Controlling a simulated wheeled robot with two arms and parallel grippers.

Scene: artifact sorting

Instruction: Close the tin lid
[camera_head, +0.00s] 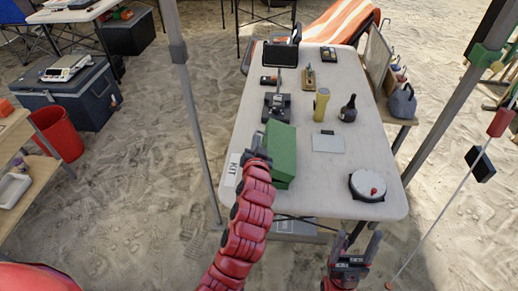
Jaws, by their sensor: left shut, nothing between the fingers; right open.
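A green box-like tin (283,153) is on the near left part of the white table (325,88). A white panel marked KIT (230,177) is at its left, by the table edge. My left gripper (258,142) is shut and empty at the tin's left side. I cannot tell whether it touches the tin. My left arm hides part of the tin's near left side, and I cannot tell how its lid stands. My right gripper (358,243) is open and empty, in front of the table's near edge.
A round white-topped object with a red knob (368,184) lies at the near right. A grey plate (328,144), yellow cylinder (321,103), dark bottle (348,109) and black device (277,106) stand farther back. Poles rise on both sides of the table.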

